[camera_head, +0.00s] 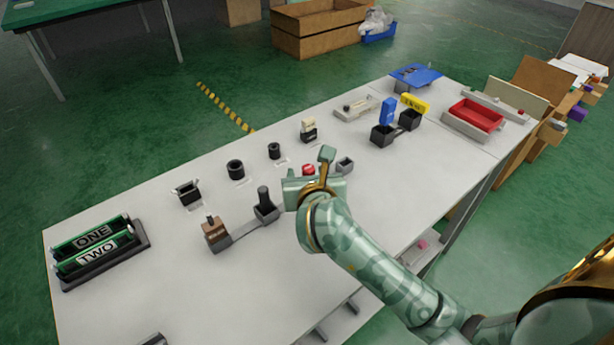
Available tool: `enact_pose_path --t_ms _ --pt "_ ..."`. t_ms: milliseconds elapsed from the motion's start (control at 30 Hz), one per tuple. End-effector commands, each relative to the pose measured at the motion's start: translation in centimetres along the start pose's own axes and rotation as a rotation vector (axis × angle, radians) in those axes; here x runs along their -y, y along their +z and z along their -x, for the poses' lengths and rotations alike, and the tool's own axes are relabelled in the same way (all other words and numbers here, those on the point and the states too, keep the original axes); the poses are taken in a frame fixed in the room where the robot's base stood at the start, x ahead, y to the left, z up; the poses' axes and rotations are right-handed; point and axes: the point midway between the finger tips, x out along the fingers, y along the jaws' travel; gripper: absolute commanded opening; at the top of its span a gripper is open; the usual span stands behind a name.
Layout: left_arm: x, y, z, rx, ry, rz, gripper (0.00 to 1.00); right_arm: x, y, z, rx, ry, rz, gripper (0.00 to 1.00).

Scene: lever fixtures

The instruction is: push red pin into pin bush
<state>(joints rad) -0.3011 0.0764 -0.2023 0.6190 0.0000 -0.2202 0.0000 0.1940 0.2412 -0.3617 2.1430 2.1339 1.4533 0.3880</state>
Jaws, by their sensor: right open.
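A red pin (308,169) shows as a small red round top near the middle of the table, partly hidden by my right gripper. A small grey holder (345,165) sits just right of it and may be the pin bush; its opening is hard to make out. My right gripper (310,176), green with gold parts, is open at the red pin, with one finger reaching up on its right. I cannot tell whether it touches the pin. My left gripper is not in view.
On the white table (280,270), black cylinders (236,169) stand behind, a brown block (215,233) and dark lever (264,203) to the left, and a blue-handled fixture (387,115) and red tray (475,115) to the right. Green ONE/TWO modules (95,237) lie far left. The front middle is clear.

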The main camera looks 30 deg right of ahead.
Motion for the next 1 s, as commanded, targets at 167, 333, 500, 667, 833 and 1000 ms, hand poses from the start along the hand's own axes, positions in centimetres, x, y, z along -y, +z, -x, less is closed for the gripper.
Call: enact_pose_path --t_ms 167,333,500,667,833,1000 --pt "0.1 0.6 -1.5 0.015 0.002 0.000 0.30 0.4 -0.5 -3.2 -0.001 -0.002 0.004 0.49" --pt "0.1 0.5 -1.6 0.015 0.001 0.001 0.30 0.4 -0.3 -4.0 0.000 -0.001 0.002 0.49" --pt "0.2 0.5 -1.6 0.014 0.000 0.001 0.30 0.4 -0.2 -3.9 0.000 -0.001 0.002 0.44" --pt "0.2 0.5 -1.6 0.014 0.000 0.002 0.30 0.4 -0.2 -3.9 0.000 -0.001 0.002 0.01" --pt "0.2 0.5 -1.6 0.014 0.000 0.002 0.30 0.4 -0.2 -3.9 0.000 -0.001 0.002 0.01" --pt "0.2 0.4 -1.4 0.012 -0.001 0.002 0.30 0.4 0.1 -3.7 0.001 -0.001 0.002 0.01"
